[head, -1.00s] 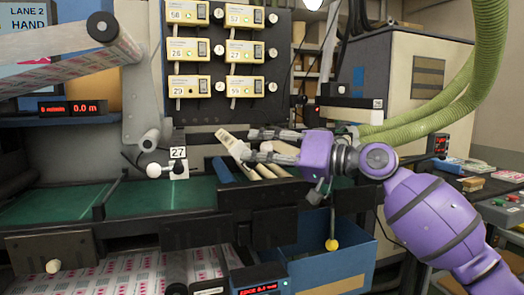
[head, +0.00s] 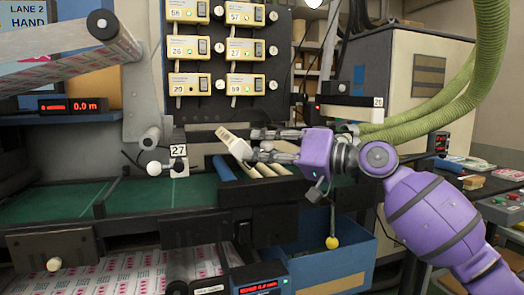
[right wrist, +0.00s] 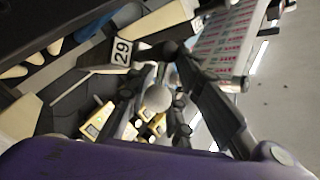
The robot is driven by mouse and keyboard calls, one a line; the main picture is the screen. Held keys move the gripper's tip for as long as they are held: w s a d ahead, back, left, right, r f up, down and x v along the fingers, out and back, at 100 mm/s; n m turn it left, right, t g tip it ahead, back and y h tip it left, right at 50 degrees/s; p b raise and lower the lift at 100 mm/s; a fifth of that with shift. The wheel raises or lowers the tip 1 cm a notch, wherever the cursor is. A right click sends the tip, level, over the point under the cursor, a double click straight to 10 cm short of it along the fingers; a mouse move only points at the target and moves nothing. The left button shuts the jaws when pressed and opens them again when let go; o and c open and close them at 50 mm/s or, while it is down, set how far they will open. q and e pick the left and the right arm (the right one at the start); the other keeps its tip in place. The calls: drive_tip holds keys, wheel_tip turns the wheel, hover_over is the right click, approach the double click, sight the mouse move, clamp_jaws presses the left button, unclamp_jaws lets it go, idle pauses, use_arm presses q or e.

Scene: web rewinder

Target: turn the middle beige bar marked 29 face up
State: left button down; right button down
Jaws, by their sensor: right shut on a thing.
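My right gripper (head: 252,142) comes in from the right with its fingers shut on a beige bar (head: 232,141). The bar is tilted, its upper end to the left, and is raised above the other bars. Faint marks show on its visible face, too small to read. Several pale beige bars (head: 268,171) lie side by side below the gripper, beside a blue bar (head: 224,168). In the right wrist view a tag (right wrist: 122,52) appears to read 29; the held bar is hard to make out there. My left gripper is not in view.
A white tag (head: 178,151) reading 27 stands beside a white ball knob (head: 153,168), left of the held bar. A panel of yellow switch boxes (head: 188,47) is behind. A green belt (head: 145,195) lies left, and a blue bin (head: 335,262) is below.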

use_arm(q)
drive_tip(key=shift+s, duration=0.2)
use_arm(e)
drive_tip(key=shift+w+f, duration=0.1)
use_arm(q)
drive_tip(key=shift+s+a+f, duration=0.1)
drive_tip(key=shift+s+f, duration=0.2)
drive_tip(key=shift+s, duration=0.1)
use_arm(e)
drive_tip(key=shift+d, duration=0.1)
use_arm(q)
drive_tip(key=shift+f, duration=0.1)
use_arm(e)
drive_tip(key=shift+f+m, duration=0.15)
drive_tip(key=shift+m, duration=0.15)
